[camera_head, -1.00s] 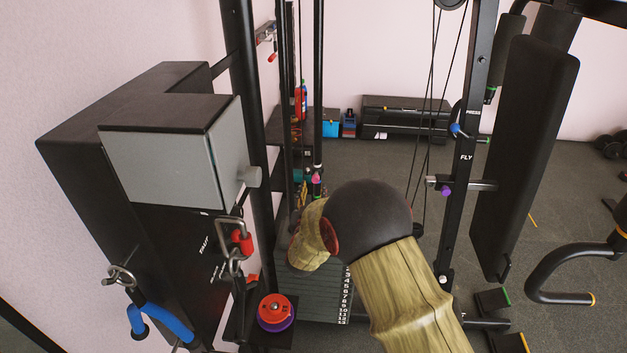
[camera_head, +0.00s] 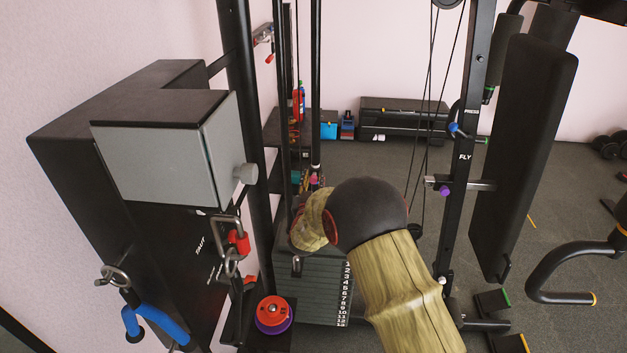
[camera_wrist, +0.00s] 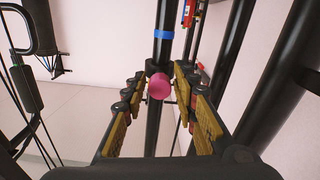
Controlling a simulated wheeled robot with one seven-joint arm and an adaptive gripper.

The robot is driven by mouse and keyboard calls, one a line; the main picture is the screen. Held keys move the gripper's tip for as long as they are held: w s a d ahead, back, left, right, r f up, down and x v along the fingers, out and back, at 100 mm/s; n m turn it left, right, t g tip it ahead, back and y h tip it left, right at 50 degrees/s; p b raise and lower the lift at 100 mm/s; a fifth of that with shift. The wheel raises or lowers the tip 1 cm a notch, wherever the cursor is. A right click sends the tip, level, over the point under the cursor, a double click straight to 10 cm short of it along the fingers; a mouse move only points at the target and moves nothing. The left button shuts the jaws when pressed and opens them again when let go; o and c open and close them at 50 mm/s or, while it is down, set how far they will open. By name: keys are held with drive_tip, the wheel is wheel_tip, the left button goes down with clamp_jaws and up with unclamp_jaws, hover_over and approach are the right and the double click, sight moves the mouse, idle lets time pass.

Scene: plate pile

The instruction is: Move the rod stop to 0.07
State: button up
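The rod stop is a dark collar with a round pink knob (camera_wrist: 159,86) on a vertical black rod (camera_wrist: 153,130) in the wrist view. In the head view a small pink spot (camera_head: 314,180) shows low on the rods, just above my arm; it looks like the same knob. My gripper (camera_wrist: 160,82) is open, with its yellow-padded fingers on the left and right of the knob. The pads look apart from the knob, though the exact depth is hard to tell.
The numbered weight stack (camera_head: 318,290) stands below my arm. A grey-fronted box (camera_head: 155,165) and a thick black post (camera_head: 245,110) are close on the left. A pulley-machine upright (camera_head: 466,150) and padded board (camera_head: 525,150) stand on the right.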

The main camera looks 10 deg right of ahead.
drive_tip(key=c, duration=0.6)
clamp_jaws()
